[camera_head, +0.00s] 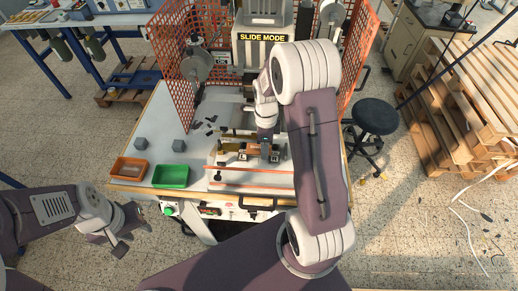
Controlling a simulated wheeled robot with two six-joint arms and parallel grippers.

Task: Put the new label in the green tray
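The green tray (171,176) sits at the front left of the machine table, right of an orange tray (130,171). Its inside looks empty. My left gripper (131,237) is low at the left, in front of the table and below the trays. Its fingers are apart and nothing shows between them. My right arm reaches over the table, and its gripper (264,152) points down at the fixture in front of the press. Its fingertips are small and dark there, so I cannot tell whether they hold anything. I cannot make out the new label.
The press (263,54) marked SLIDE MODE stands behind, between orange mesh guards (180,48). A black stool (376,116) and wooden pallets (455,120) stand at the right.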

